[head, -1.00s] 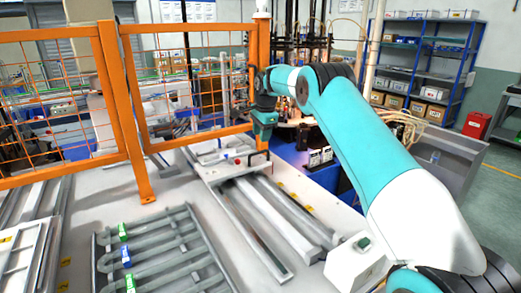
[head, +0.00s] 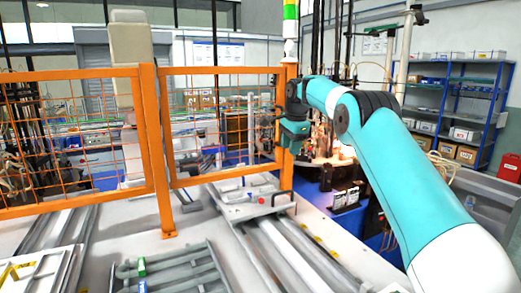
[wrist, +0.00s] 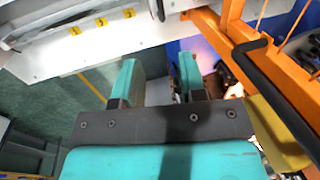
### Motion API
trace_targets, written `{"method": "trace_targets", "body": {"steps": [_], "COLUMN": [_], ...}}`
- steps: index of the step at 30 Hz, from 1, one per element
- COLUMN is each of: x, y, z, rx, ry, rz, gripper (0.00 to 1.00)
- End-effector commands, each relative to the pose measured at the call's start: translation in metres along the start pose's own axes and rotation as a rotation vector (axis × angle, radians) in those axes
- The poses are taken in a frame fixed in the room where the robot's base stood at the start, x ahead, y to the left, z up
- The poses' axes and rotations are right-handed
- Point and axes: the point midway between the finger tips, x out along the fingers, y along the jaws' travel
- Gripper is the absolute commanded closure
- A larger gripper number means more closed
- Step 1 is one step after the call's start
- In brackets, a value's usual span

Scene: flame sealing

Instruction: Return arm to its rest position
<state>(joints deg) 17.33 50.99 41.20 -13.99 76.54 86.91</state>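My gripper (head: 288,146) hangs beside the orange fence post in the head view, at the far end of my teal arm. In the wrist view its two teal fingers (wrist: 160,80) stand apart with a clear gap and nothing between them. The gripper is above the edge of the white work table (head: 330,232). The orange post (wrist: 238,35) is close on the right of the fingers in the wrist view. I cannot tell from the head view whether the gripper touches the post.
The orange mesh fence (head: 155,150) crosses the left half. A metal tube rack (head: 170,270) and a fixture plate (head: 262,202) lie on the table. Blue shelves (head: 455,100) stand at the back right. A black handle (wrist: 280,85) is near the gripper in the wrist view.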

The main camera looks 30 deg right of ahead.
Motion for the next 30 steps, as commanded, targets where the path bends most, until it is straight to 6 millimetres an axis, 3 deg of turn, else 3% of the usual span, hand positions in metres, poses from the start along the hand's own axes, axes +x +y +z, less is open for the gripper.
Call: {"method": "trace_targets", "body": {"steps": [5,8,11,14,20,24,30], "x": [0.000,-0.006,-0.016,-0.030,-0.050,-0.056,-0.050], "y": [0.000,0.003,0.015,0.039,0.122,0.201,0.329], "z": [0.002,0.017,0.052,0.101,0.193,0.245,0.292], "rx": [-0.008,-0.075,-0.235,-0.469,-0.964,-1.299,-1.745], "ry": [-0.001,-0.011,-0.035,-0.072,-0.160,-0.227,-0.326], "rz": [0.000,-0.001,-0.003,-0.011,-0.047,-0.091,-0.178], "gripper": [0.62,0.62,0.62,0.62,0.62,0.62,0.62]}}
